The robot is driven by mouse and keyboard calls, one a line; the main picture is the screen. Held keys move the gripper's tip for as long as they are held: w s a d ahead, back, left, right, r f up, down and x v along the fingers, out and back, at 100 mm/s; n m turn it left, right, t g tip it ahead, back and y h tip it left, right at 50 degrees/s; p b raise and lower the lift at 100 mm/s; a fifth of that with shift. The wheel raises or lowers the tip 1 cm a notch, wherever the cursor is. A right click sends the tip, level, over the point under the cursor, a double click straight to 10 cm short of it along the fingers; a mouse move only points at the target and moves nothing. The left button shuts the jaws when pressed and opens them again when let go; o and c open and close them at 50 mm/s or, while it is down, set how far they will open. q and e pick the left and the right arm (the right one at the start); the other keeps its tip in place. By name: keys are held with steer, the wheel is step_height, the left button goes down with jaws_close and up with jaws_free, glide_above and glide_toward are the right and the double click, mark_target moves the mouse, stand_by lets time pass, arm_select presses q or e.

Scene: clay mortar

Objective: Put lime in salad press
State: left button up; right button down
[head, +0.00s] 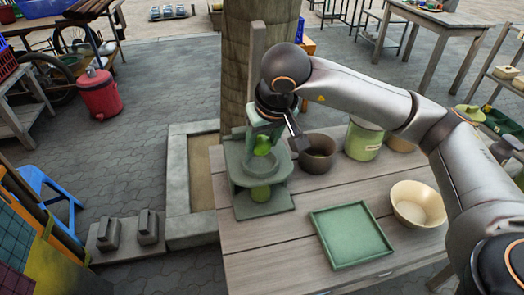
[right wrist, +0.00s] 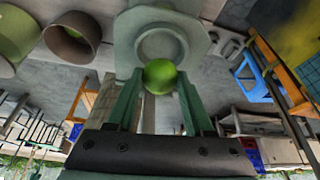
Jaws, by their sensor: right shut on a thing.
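My right gripper (head: 264,137) comes down from above and is shut on a green lime (head: 262,147). The lime also shows between the two fingertips in the right wrist view (right wrist: 160,76). The grey-green salad press (head: 240,177) stands at the left end of the wooden table. The lime is at the press's upper ring, over its opening in the head view; the exact gap between them is hard to tell. The ring and round opening show just beyond the lime in the right wrist view (right wrist: 135,40). My left gripper is out of view.
On the table (head: 250,258) are a dark brown pot (head: 317,153), a green canister (head: 363,140), a cream bowl (head: 418,204) and a green square tray (head: 350,235). A thick trunk-like post (head: 240,60) rises behind the press. The table's front left is clear.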

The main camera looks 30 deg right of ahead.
mark_target(264, 145)
steer(key=shift+w+f, duration=0.15)
steer(key=shift+f, duration=1.6)
steer(key=shift+f, duration=0.25)
steer(key=shift+c, duration=1.4)
jaws_free()
steer(key=shift+r, duration=0.35)
steer(key=p+v, duration=0.1)
steer(key=v, duration=1)
steer(key=shift+r, duration=0.4)
